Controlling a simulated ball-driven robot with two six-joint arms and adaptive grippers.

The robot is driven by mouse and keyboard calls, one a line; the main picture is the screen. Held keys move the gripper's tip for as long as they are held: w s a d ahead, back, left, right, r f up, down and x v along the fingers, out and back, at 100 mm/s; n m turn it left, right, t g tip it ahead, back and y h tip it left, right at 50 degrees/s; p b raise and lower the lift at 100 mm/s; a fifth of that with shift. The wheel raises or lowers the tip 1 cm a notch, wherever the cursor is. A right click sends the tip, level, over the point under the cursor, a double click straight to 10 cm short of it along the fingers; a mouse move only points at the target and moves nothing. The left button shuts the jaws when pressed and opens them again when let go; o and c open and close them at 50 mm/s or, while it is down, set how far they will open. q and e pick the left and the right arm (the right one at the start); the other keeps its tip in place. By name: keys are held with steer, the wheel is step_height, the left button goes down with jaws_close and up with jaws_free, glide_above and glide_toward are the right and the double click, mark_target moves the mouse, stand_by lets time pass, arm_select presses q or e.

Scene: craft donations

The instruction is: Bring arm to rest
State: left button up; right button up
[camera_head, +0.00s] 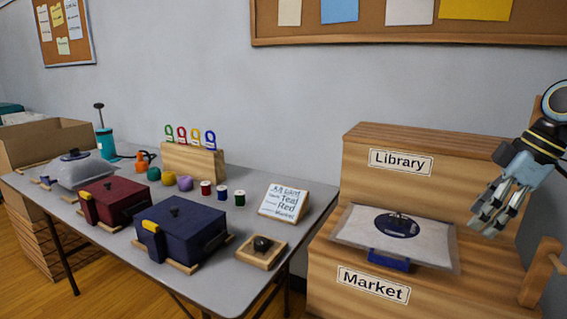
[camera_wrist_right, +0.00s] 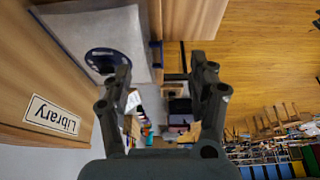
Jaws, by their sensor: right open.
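My right gripper (camera_head: 491,209) is open and empty, in the air to the right of a white package with a dark oval label (camera_head: 360,231). The package lies on the wooden shelf unit (camera_head: 450,285), between the Library sign (camera_head: 401,162) and the Market sign (camera_head: 373,285). A blue piece (camera_head: 388,260) shows at its front edge. In the right wrist view the two fingers (camera_wrist_right: 160,85) stand apart with nothing between them, and the package (camera_wrist_right: 95,30) is beyond them to the upper left. My left gripper is not in view.
A grey table (camera_head: 222,271) at left holds a red box (camera_head: 117,199), a blue box (camera_head: 181,230), thread spools, yarn balls, a written card (camera_head: 284,202) and a small wooden tray (camera_head: 262,262). A wooden post (camera_head: 541,272) stands at the shelf's right side.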

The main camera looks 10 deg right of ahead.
steer(key=s+a+f+m+h, duration=0.2)
steer(key=s+a+f, duration=0.7)
steer(key=a+f, duration=0.35)
steer(key=s+a+m+h, duration=0.1)
steer(key=s+a+m, duration=0.2)
steer(key=s, duration=0.4)
steer(key=s+a+m+h, duration=0.1)
steer(key=s+a+m, duration=0.25)
steer(key=s, duration=0.35)
steer(key=s+d+f, duration=0.2)
steer(key=f, duration=1.2)
steer(key=s+d+f, duration=0.2)
steer(key=f, duration=1.1)
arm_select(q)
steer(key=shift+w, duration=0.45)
arm_select(e)
steer(key=s+f+m+g, duration=0.1)
steer(key=s+f+g, duration=0.1)
steer(key=s+f, duration=1.2)
steer(key=shift+s+d, duration=0.2)
steer(key=shift+s, duration=1.05)
